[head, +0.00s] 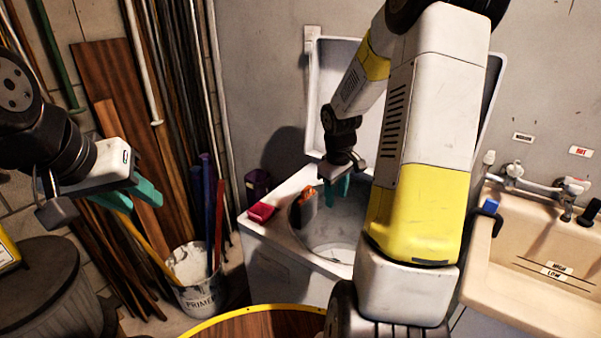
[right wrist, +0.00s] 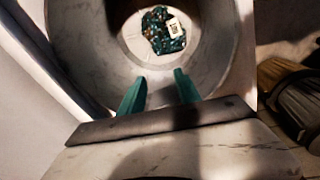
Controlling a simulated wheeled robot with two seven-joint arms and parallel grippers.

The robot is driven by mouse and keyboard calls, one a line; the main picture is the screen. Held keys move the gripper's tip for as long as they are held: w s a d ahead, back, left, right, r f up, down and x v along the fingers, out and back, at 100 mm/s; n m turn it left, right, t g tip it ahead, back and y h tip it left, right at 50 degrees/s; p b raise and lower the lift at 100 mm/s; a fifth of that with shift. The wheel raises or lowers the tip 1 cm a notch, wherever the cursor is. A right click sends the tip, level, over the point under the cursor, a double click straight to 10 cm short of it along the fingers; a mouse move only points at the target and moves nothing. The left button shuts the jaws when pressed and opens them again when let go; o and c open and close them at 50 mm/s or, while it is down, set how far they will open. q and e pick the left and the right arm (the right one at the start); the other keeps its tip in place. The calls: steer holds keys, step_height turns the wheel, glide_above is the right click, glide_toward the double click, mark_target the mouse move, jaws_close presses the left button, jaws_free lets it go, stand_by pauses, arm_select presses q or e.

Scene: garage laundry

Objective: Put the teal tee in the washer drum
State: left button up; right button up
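The washer (head: 285,215) is open, with its pale lid (head: 325,95) raised behind it. Its round drum (head: 335,228) shows below my right gripper. In the right wrist view, a crumpled, speckled dark teal piece with a white tag, apparently the teal tee (right wrist: 160,32), lies on the drum's pale bottom. My right gripper (right wrist: 160,92) is over the drum opening, fingers apart with nothing between them, clear of the tee; it also shows in the head view (head: 336,190). I cannot make out the tee in the head view. My left gripper (head: 130,197) is off to the left, fingers apart and empty.
A red item (head: 262,212) sits on the washer's left top edge. An orange and dark item (head: 306,209) is at the drum's left side. A utility sink (head: 540,245) stands at right. A primer bucket (head: 200,285) and leaning boards and pipes fill the left.

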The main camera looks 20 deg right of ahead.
steer(key=s+a+r+m+t, duration=0.1)
steer(key=s+a+r, duration=0.3)
steer(key=r, duration=0.3)
steer(key=s+a+r+m+t, duration=0.1)
steer(key=s+a+r+m, duration=0.2)
steer(key=r, duration=0.5)
steer(key=s+a+r+t+y, duration=0.1)
steer(key=s+a+r, duration=0.1)
steer(key=s, duration=0.2)
steer(key=s+a+r+y, duration=0.1)
steer(key=s+a, duration=0.1)
steer(key=s, duration=0.2)
steer(key=s+a+r+m+t+y, duration=0.1)
steer(key=s+a+r, duration=0.1)
steer(key=s, duration=0.2)
steer(key=shift+s+a+r+t, duration=0.3)
steer(key=shift+s+r, duration=0.05)
